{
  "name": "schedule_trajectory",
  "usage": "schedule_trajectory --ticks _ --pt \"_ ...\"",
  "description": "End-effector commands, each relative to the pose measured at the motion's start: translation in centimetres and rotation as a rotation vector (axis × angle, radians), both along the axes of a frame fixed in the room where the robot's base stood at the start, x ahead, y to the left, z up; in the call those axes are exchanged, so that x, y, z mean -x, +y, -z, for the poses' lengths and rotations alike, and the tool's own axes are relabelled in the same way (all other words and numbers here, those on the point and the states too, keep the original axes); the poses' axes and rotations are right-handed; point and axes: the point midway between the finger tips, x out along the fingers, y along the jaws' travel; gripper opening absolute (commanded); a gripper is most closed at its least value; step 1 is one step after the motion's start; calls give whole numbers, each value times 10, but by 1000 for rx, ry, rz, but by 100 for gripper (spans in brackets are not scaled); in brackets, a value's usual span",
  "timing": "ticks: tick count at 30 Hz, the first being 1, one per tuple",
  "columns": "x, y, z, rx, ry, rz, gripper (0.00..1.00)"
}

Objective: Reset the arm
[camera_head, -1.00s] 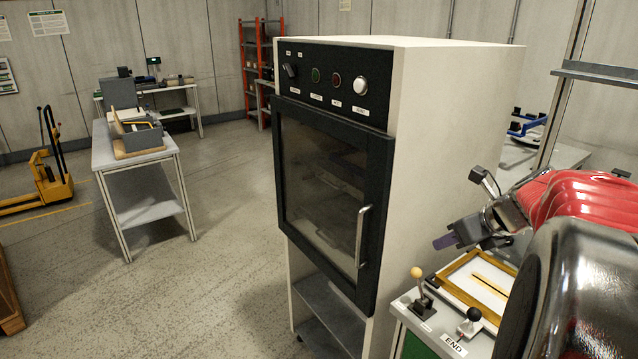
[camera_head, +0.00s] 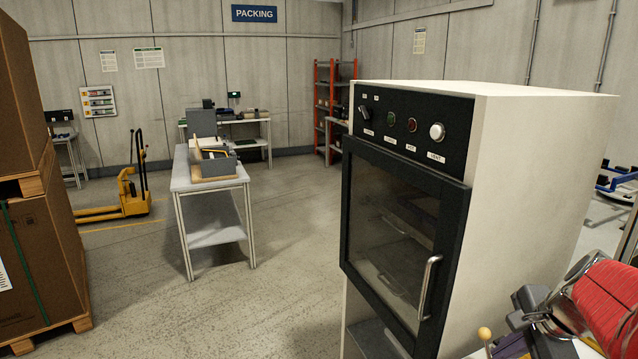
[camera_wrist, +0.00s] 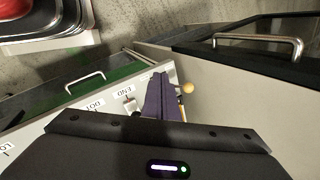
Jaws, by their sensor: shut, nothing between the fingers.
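My gripper (camera_wrist: 163,97) shows in the wrist view with its purple fingers closed together and nothing between them. It hangs above the front edge of a small bench (camera_wrist: 60,118) with labels on its top rim. In the head view my arm is at the lower right corner, beside the right side of a white cabinet oven (camera_head: 530,190).
The oven's glass door is shut, with its handle (camera_head: 428,287) facing front. A yellow lever knob (camera_wrist: 187,88) is close to the fingertips. A grey table (camera_head: 212,187), a yellow pallet truck (camera_head: 130,200) and brown cartons (camera_head: 40,250) stand left. The floor between is open.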

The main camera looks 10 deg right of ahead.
Motion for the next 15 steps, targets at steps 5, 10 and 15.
schedule_trajectory --ticks 5,10,15 --pt "12 51 3 188 53 -392 0" --pt "24 94 4 349 89 -735 0" --pt "36 132 4 485 105 -1016 0"
